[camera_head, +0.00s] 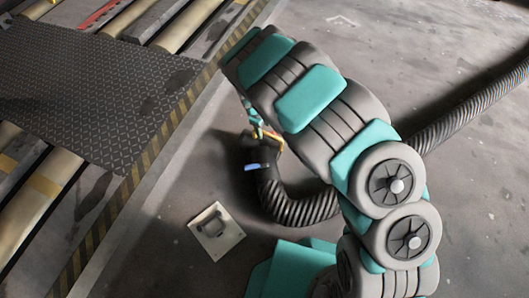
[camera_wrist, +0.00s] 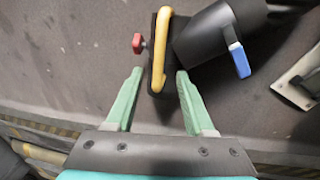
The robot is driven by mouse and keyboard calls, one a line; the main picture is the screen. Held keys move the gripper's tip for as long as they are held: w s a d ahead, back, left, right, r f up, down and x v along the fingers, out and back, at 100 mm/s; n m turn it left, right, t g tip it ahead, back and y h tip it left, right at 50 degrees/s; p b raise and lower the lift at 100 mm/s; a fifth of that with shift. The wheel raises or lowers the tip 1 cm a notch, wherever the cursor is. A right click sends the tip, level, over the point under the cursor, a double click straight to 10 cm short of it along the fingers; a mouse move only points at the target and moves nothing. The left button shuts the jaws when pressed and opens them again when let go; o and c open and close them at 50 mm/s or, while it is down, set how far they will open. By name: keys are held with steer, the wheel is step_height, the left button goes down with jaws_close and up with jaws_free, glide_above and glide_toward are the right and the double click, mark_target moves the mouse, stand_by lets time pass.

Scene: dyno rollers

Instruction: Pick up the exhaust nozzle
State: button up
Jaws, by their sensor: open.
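The exhaust nozzle (camera_head: 259,155) is a black piece at the end of a ribbed hose, partly hidden by my arm in the head view. In the wrist view the nozzle (camera_wrist: 204,40) has a yellow handle (camera_wrist: 160,45), a blue lever (camera_wrist: 238,58) on its right and a red knob (camera_wrist: 138,43) on its left. My gripper (camera_wrist: 160,73) is open and empty, its green fingers pointing at the handle. The handle's lower end appears between the fingertips, with a gap on each side. I cannot tell how far above or below it they are.
The ribbed dark hose (camera_head: 465,108) curves under my arm and runs to the upper right. A pale plate with a bracket (camera_head: 216,232) lies on the floor nearby. A yellow-black striped edge (camera_head: 150,160) borders the roller bed at left.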

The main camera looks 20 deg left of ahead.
mark_target(265, 132)
steer(key=f, duration=0.2)
steer(key=w+f+b, duration=0.1)
steer(key=f, duration=0.2)
steer(key=shift+d, duration=0.2)
jaws_close()
stand_by(1.2)
